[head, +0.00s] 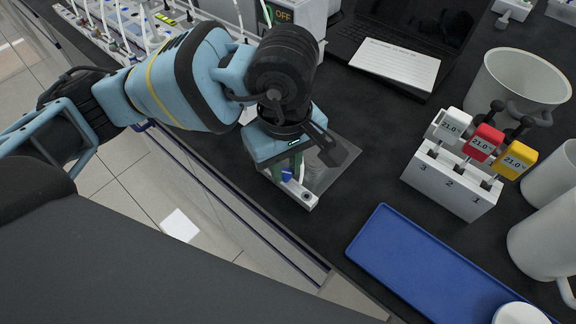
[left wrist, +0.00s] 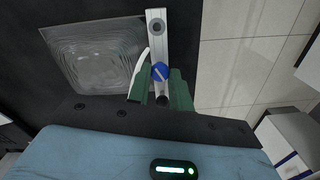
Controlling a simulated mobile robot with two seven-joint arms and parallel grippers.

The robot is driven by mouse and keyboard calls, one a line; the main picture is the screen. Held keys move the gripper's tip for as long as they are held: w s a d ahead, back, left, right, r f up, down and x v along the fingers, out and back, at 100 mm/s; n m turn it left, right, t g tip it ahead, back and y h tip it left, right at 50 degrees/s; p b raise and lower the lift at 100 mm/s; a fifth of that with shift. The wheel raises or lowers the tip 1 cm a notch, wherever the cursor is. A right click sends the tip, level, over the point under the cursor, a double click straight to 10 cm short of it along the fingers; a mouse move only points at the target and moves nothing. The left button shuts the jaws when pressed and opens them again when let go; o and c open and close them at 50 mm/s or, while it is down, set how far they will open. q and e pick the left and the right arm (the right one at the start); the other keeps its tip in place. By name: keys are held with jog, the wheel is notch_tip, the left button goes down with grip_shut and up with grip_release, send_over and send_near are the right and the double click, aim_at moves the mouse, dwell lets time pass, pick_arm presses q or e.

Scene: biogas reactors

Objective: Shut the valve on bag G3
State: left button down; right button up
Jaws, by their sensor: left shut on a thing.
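My left gripper (head: 289,172) reaches down over the bench's front edge, its green fingers shut on a small blue valve knob (head: 287,175). In the left wrist view the fingers (left wrist: 161,88) stand on either side of the blue valve knob (left wrist: 160,71), which has a pale line across it. The valve sits on a white holder bar (left wrist: 156,40); the bar also shows in the head view (head: 306,196). A clear, flat bag (left wrist: 95,55) lies beside the bar, partly behind the gripper in the head view. No bag label is readable. My right gripper is not in view.
A blue tray (head: 405,262) lies to the right. A white rack (head: 448,183) holds white, red and yellow thermometers reading 21.0. White mugs stand at the right. A laptop with a paper card (head: 396,63) is behind. Several cables and bottles line the back left.

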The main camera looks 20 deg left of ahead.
aim_at(286, 172)
pick_arm(q)
jog(key=shift+f+m+b, duration=0.2)
jog(key=shift+m+b, duration=0.55)
jog(key=shift+m, duration=0.15)
jog(key=shift+m+b, duration=0.95)
jog(key=shift+m, duration=0.05)
jog(key=shift+r+m+b, duration=0.2)
jog(key=shift+m+b, duration=0.4)
jog(key=shift+m, duration=0.1)
jog(key=c, duration=1.3)
grip_release()
jog(key=shift+o, duration=0.2)
jog(key=shift+r, duration=0.1)
notch_tip(286, 172, up, 8)
jog(key=shift+f+p, duration=0.15)
jog(key=shift+p, duration=0.15)
